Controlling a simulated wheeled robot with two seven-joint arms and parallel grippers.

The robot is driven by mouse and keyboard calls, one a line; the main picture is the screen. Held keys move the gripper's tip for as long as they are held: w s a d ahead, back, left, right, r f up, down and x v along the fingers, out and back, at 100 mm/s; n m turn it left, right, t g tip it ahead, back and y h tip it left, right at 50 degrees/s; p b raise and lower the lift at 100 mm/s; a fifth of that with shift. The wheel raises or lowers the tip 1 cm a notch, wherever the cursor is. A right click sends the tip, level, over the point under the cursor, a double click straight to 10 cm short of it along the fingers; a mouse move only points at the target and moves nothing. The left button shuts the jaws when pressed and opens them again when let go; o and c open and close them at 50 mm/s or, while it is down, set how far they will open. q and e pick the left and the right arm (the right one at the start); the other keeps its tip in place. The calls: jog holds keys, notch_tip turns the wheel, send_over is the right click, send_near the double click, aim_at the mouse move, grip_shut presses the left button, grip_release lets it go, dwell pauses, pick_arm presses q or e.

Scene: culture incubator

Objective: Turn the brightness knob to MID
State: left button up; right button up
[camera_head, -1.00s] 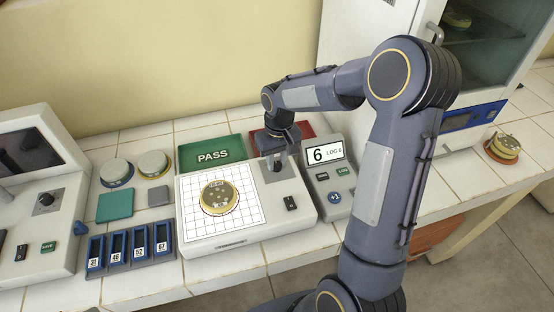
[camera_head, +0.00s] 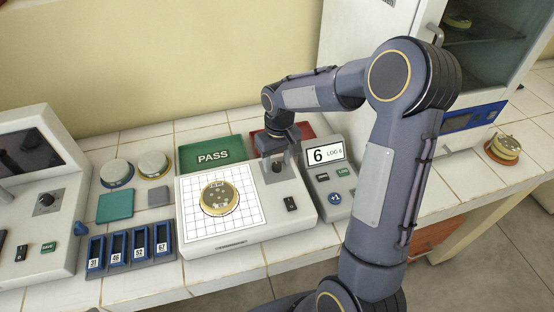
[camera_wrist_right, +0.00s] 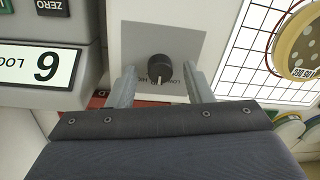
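The black brightness knob (camera_wrist_right: 160,68) sits on a grey plate (camera_wrist_right: 188,42) on the white counting device. A white pointer mark on it faces the printed labels, which are upside down in the wrist view and partly hidden by the knob; I cannot read the setting for sure. In the head view the knob (camera_head: 277,168) is small, between the fingers. My right gripper (camera_head: 280,158) is over the plate. In the wrist view its fingers (camera_wrist_right: 161,72) are open, one on each side of the knob, with gaps on both sides. My left gripper is not in view.
The device (camera_head: 250,232) has a lit grid with a petri dish (camera_head: 220,197) on it. The green PASS tray (camera_head: 211,155) and a red tray (camera_head: 306,130) lie behind.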

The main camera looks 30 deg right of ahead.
aim_at(278, 163)
notch_tip(278, 163, up, 7)
jog(key=shift+d+r, duration=0.1)
jog(key=shift+d, duration=0.05)
jog(key=shift+r+b, duration=0.3)
dwell(0.5)
jog(key=shift+s+r, duration=0.15)
jog(key=shift+s, duration=0.1)
jog(key=s+a+r+t+y, duration=0.1)
jog(key=s+a, duration=0.3)
jog(key=s, duration=0.7)
jog(key=s+a+r+m+t+y, duration=0.1)
jog(key=s+a+t+y, duration=0.1)
jog(key=s, duration=0.9)
jog(key=a+t, duration=0.1)
jog(key=t, duration=0.1)
jog(key=shift+a+r+m+t, duration=0.2)
jog(key=shift+a+m+t, duration=0.1)
jog(key=shift+a, duration=0.05)
